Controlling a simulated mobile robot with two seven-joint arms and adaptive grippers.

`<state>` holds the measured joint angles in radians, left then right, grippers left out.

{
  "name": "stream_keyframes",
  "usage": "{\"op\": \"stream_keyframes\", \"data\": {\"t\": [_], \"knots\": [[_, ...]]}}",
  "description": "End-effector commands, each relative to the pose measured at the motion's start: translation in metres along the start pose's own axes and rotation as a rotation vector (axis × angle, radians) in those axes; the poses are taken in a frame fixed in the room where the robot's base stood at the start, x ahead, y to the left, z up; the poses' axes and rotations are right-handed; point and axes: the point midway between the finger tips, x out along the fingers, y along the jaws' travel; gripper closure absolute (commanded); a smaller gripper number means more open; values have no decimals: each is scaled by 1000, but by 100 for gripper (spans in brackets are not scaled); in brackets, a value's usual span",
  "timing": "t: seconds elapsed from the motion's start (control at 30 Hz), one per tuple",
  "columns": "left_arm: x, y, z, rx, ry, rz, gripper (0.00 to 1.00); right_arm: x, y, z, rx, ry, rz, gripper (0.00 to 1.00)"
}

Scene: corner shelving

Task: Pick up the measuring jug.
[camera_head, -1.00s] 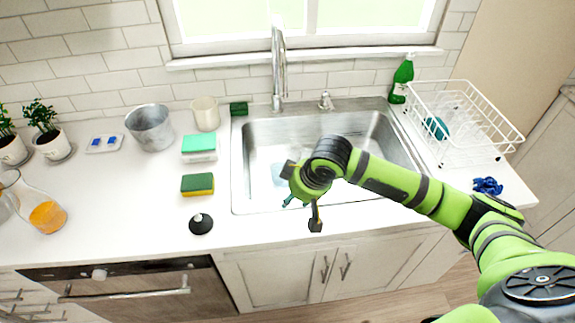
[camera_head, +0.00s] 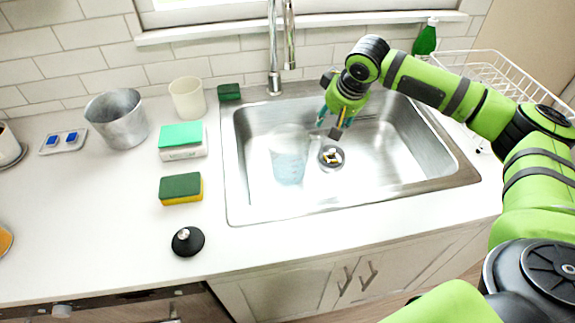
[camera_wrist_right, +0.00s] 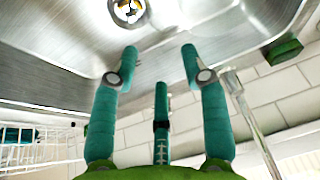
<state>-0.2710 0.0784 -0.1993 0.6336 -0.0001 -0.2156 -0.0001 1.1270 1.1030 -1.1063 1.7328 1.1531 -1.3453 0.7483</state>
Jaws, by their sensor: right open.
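A clear jug-like vessel with a bluish tint, which looks like the measuring jug (camera_head: 288,158), stands in the left half of the sink. My right gripper (camera_head: 337,121) hangs over the back middle of the sink, to the right of the jug and apart from it. Its teal fingers are spread with nothing between them, as the right wrist view (camera_wrist_right: 160,58) also shows. The jug does not show in the wrist view. My left gripper is in neither view.
The sink (camera_head: 240,205) has a drain (camera_head: 331,157) with yellowish bits. A tall faucet (camera_head: 274,45) rises behind the jug. Sponges (camera_head: 181,187), a beige cup (camera_head: 187,97), a metal pot (camera_head: 118,118) and a black lid (camera_head: 188,241) stand left. A dish rack (camera_head: 490,75) is at right.

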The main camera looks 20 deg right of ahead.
Motion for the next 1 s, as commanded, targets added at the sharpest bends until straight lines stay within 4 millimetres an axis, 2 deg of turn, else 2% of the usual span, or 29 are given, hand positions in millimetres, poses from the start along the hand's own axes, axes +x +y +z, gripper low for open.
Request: {"op": "stream_keyframes", "data": {"t": [0.03,0.2,0.3,0.47,0.7,1.0], "knots": [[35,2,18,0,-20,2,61,34,1,14,-1,-1,0,54],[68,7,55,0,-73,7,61,66,2,27,-2,1,0,54],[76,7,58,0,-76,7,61,74,3,31,-2,1,0,54],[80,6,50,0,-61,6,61,81,3,32,-2,0,0,54],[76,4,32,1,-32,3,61,104,5,32,-2,-2,1,54],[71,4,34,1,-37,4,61,144,9,33,-3,-2,0,54]]}}
